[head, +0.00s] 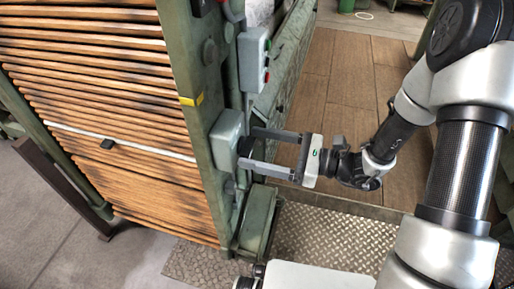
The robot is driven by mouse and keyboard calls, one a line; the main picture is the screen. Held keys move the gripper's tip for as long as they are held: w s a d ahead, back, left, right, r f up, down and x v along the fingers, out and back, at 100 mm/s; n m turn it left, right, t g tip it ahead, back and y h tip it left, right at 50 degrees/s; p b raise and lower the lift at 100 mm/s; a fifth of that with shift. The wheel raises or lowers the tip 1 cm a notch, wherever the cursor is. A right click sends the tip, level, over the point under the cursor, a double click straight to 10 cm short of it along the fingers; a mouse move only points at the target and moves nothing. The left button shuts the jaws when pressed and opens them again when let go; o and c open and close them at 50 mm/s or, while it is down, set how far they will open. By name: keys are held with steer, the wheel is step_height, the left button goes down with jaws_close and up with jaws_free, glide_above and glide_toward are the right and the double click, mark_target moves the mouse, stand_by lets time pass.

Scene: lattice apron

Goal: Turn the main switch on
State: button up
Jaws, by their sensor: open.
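A grey switch box (227,138) is fixed to the side of the green machine frame, low on the right face of the post. A dark round knob (244,147) shows on its right face, which I take to be the main switch. My gripper (245,149) reaches in from the right with its two fingers apart, one above and one below the knob. I cannot tell whether the fingers touch the knob. The knob's turned position is too small to read.
A second grey-green box (252,60) with a green and a red button is mounted above. The green machine post (190,70) borders wooden slats (90,80) on the left. Below are a metal tread plate (320,240) and a green foot block (258,217). Wooden floor (340,80) lies open behind.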

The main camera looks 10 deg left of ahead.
steer(key=shift+a, duration=0.25)
steer(key=c, duration=1)
steer(key=shift+c, duration=0.2)
